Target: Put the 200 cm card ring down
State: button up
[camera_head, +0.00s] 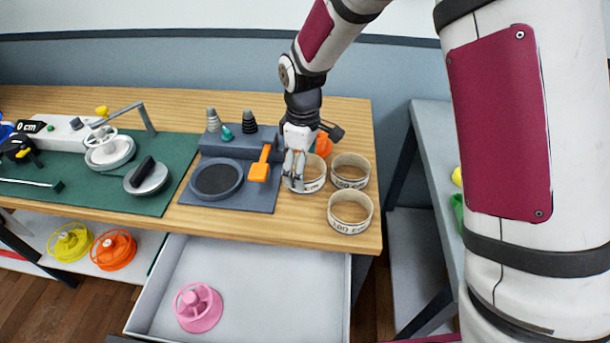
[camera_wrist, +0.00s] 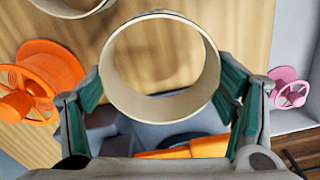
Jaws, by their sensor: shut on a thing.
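My gripper (camera_head: 296,168) is shut on a pale card ring (camera_head: 314,176) at the right part of the wooden bench. In the wrist view the ring (camera_wrist: 158,108) sits between the green finger pads of my gripper (camera_wrist: 162,90), which press it from both sides. Its print is too small to read. I cannot tell whether its lower rim touches the bench. A second card ring (camera_head: 350,171) stands just to its right. A third ring (camera_head: 350,212), printed 100 cm, stands nearer the front edge.
A dark station (camera_head: 232,150) with a round pad (camera_head: 216,180) and orange lever (camera_head: 260,168) stands left of the held ring. An orange spool (camera_head: 324,144) is behind it. An open drawer (camera_head: 270,290) below holds a pink spool (camera_head: 198,307). Bare wood (camera_head: 290,225) lies in front.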

jog(key=shift+f, duration=1.85)
jog(key=shift+f, duration=0.15)
jog(key=o, duration=0.7)
jog(key=shift+o, duration=0.2)
notch_tip(320, 180, up, 13)
jog(key=s+d+r+m+t, duration=0.2)
jog(key=s+d+r+m, duration=0.4)
jog(key=s+d+r, duration=0.4)
jog(key=s+d+r+m+t, duration=0.1)
jog(key=s+d+m, duration=0.1)
jog(key=s, duration=0.7)
jog(key=s+d+r+m+t, duration=0.1)
jog(key=s+d+m, duration=0.2)
jog(key=s, duration=0.5)
jog(key=shift+s+d+r+m, duration=0.2)
jog(key=shift+s+d+m, duration=0.2)
jog(key=shift+m, duration=0.5)
